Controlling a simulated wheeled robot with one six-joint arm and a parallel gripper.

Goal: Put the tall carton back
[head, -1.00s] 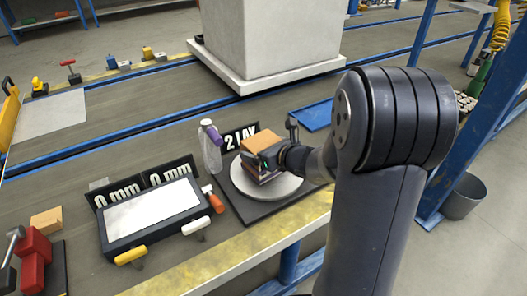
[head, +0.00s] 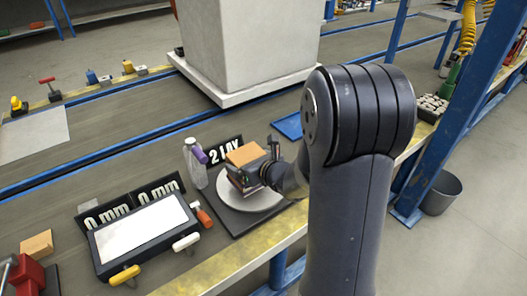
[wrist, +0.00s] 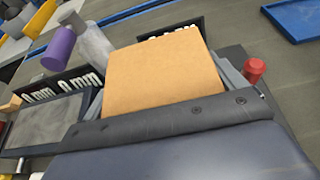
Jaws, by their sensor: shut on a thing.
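A tan-topped carton (head: 247,155) is held in my gripper (head: 262,172) over the round pale disc (head: 266,203) of a black-based stand. Its side is dark with some red, and the gripper covers much of it. In the wrist view, the carton's plain tan face (wrist: 165,75) fills the middle, between the grey fingers. I cannot tell whether its underside is clear of the disc.
Left are a screen panel (head: 143,229), an orange-handled tool (head: 202,216) and a small tan box (head: 36,243). A blue tray (head: 288,126) lies behind; a large pale block (head: 245,45) stands farther back.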

